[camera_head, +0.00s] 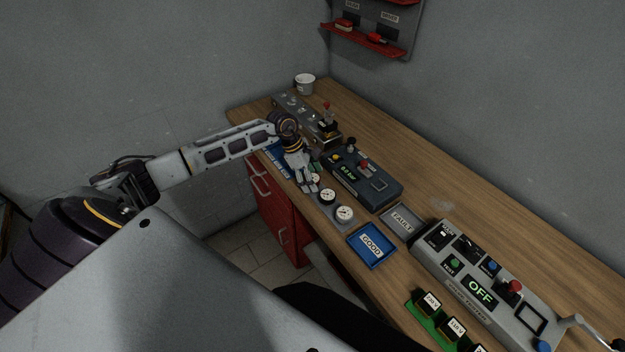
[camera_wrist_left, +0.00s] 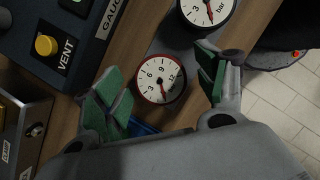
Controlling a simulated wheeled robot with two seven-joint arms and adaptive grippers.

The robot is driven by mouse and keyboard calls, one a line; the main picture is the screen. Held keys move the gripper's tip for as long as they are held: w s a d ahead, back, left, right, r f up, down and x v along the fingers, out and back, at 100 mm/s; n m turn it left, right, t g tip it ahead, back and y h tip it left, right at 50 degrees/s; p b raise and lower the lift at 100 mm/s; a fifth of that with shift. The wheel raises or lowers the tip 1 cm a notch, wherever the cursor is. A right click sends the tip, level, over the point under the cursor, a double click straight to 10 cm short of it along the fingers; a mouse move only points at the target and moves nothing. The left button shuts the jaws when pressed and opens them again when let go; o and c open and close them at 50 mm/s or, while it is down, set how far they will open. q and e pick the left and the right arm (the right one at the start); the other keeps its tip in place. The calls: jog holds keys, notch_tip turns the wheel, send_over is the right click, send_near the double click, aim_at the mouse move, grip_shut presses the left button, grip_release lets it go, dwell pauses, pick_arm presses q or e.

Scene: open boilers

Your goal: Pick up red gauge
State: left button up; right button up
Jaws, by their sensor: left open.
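The red gauge (camera_wrist_left: 160,84) has a white dial and a thin red rim. In the left wrist view it sits face up between my left gripper's (camera_wrist_left: 160,92) green-padded fingers, with space on both sides. In the head view my left gripper (camera_head: 307,185) is low over the worktop, and the red gauge (camera_head: 316,179) is partly hidden beside its fingers. My left gripper is open and holds nothing. Two gauges with dark rims (camera_head: 327,196) (camera_head: 345,213) sit beside it in a row. My right gripper is out of view.
A dark tester box (camera_head: 362,180) with a green display stands behind the gauges. A blue GOOD tray (camera_head: 371,245) and a grey FAULT tray (camera_head: 402,221) lie to the right. A grey OFF panel (camera_head: 480,285) is farther right. The red drawers (camera_head: 280,215) are below.

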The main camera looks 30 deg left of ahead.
pick_arm(q)
jog(key=shift+d+f, duration=0.15)
jog(key=shift+f, duration=0.2)
jog(key=shift+w, duration=0.1)
jog(key=c, duration=1.2)
